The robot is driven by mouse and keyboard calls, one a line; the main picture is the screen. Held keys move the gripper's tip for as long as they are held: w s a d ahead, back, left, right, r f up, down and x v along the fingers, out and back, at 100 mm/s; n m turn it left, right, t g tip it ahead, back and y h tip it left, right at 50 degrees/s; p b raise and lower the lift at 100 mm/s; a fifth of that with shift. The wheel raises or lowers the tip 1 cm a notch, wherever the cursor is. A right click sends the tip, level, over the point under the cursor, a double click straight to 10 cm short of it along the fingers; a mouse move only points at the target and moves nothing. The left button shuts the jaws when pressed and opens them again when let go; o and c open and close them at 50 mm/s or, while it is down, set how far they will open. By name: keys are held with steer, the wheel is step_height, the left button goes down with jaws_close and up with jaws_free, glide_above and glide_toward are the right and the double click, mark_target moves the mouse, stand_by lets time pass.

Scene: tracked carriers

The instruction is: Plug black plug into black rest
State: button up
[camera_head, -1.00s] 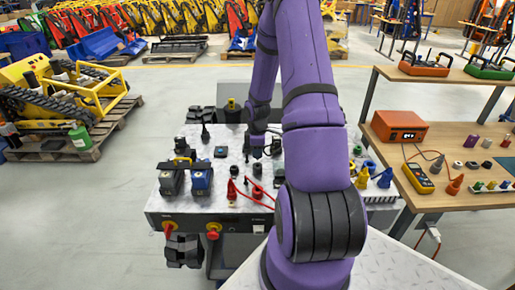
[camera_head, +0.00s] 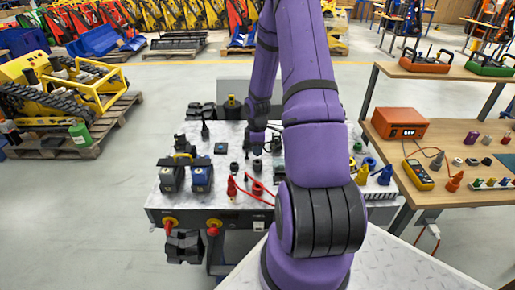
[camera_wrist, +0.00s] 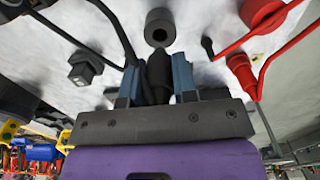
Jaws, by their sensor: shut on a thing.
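In the wrist view my gripper (camera_wrist: 157,82) is shut on a black plug (camera_wrist: 159,70), held between its two blue-grey fingers. A black cable runs close beside the plug toward the top left. The black rest (camera_wrist: 160,27) is a round black cylinder with a central hole, just beyond the plug's tip. The plug looks apart from it; the exact gap is hard to judge. In the head view my gripper (camera_head: 256,149) is low over the grey table, and the plug is too small to make out there.
A red plug (camera_wrist: 241,72) with a red cable and a red ring-shaped rest (camera_wrist: 262,12) lie to the right. A square black socket (camera_wrist: 84,68) lies to the left. Two battery-like blocks, one of them blue-labelled (camera_head: 201,180), stand at the table's front left. A wooden bench (camera_head: 455,150) is at right.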

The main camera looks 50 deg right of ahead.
steer(key=shift+f, duration=2.25)
stand_by(0.5)
steer(key=o, duration=1)
steer(key=shift+r, duration=0.1)
step_height(320, 180, up, 11)
steer(key=shift+f, duration=0.2)
